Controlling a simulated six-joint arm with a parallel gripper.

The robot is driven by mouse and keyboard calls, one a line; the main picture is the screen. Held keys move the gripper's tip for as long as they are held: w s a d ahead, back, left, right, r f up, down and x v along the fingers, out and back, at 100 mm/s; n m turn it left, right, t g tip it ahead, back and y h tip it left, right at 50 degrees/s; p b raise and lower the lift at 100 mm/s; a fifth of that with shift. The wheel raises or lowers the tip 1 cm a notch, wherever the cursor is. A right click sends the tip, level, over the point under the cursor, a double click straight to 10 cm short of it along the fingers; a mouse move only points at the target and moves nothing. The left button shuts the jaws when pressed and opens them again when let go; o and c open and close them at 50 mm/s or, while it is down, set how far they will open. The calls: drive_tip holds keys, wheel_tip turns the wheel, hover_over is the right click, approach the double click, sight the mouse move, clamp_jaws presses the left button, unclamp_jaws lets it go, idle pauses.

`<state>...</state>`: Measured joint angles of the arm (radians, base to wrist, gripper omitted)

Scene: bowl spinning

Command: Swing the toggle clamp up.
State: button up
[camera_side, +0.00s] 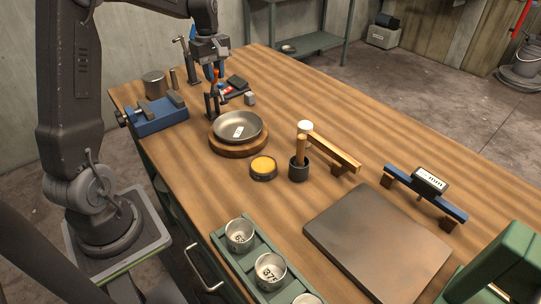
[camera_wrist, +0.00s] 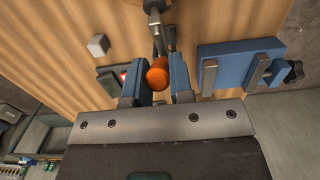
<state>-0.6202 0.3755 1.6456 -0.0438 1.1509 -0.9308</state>
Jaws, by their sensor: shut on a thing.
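The toggle clamp (camera_side: 212,106) stands on the bench at the back edge of the round wooden base, beside the metal bowl (camera_side: 238,126). Its orange handle grip (camera_wrist: 158,74) sits between my gripper's blue-padded fingers in the wrist view. My gripper (camera_side: 214,72) is above the clamp and shut on this handle. In the wrist view the clamp's metal arm (camera_wrist: 154,22) runs up the picture toward the round base (camera_wrist: 140,5). The clamp's tip is too small to judge for contact with the rim.
A blue vise (camera_side: 158,115) stands left of the clamp. Behind the clamp are a small grey block (camera_side: 250,99) and a dark red-marked item (camera_side: 235,88). The right rear bench is clear.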

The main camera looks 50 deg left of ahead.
drive_tip(key=shift+a+r+h, duration=0.2)
drive_tip(key=shift+a+h, duration=0.2)
drive_tip(key=shift+a, duration=0.3)
drive_tip(key=shift+a+r+h, duration=0.15)
drive_tip(key=shift+a+h, duration=0.25)
drive_tip(key=shift+a, duration=0.3)
drive_tip(key=shift+a+h, duration=0.5)
drive_tip(key=shift+a, duration=0.05)
drive_tip(key=shift+a+h, duration=0.5)
drive_tip(key=shift+a, duration=0.3)
